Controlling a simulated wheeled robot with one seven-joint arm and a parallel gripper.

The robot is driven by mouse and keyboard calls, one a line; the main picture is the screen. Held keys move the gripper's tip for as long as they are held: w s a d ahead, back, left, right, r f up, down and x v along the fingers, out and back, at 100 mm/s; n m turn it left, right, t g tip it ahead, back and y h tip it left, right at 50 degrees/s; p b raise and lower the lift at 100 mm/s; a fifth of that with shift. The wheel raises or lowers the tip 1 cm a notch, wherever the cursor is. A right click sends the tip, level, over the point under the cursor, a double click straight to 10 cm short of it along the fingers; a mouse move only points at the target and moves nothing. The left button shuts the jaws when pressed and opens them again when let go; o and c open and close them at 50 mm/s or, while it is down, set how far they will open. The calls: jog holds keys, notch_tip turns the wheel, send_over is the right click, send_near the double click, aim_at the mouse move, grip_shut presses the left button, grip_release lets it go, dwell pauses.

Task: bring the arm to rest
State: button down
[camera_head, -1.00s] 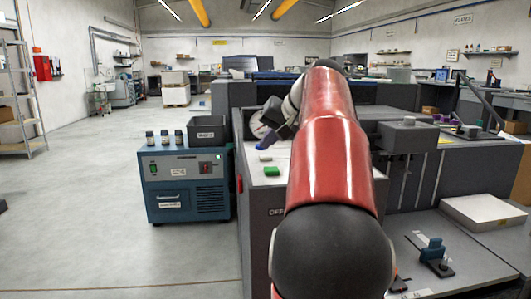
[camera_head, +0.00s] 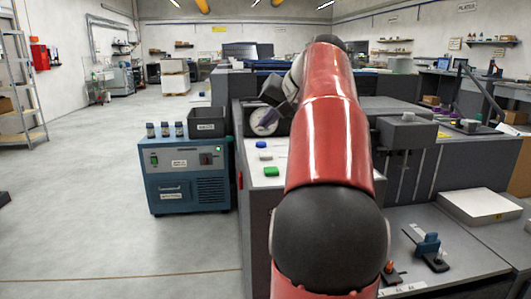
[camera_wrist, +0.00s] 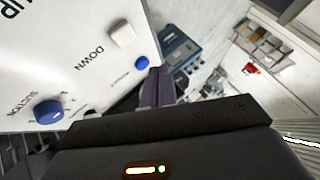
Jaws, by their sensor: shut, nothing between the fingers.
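My red arm (camera_head: 322,140) reaches forward over a grey machine. My gripper (camera_wrist: 158,85) is shut and empty in the wrist view, its dark fingers close together. In the head view, the dark hand is partly hidden behind the arm, above the machine's light control panel (camera_head: 283,158). The panel carries a blue button (camera_head: 262,144), a white button (camera_head: 265,157) and a green button (camera_head: 271,171). The wrist view shows a white panel (camera_wrist: 60,50) marked DOWN and SUCTION. The fingers appear clear of the buttons.
A blue cabinet (camera_head: 187,185) stands left of the machine with small bottles and a dark bin (camera_head: 207,122) on top. A white box (camera_head: 478,207) lies at right. The floor at left is open.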

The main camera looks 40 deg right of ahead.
dwell(0.3)
jog(key=s+a+f+n+g, duration=0.1)
jog(key=s+a+f, duration=0.1)
jog(key=a+f, duration=0.35)
jog(key=s+a+f+n+g, duration=0.1)
jog(key=s+a+f, duration=0.1)
jog(key=a, duration=0.6)
jog(key=s+a+f+n, duration=0.1)
jog(key=s+a+f, duration=0.15)
jog(key=a, duration=0.35)
jog(key=s+a+f+n, duration=0.2)
jog(key=s+a+f, duration=0.3)
jog(key=f, duration=0.3)
jog(key=s+a+f+n+g, duration=0.1)
jog(key=s+a+f+n, duration=0.2)
jog(key=s+a+f, duration=0.2)
notch_tip(320, 180, down, 5)
jog(key=s, duration=0.3)
jog(key=shift+r+g+h, duration=0.2)
jog(key=shift+g+h, duration=0.1)
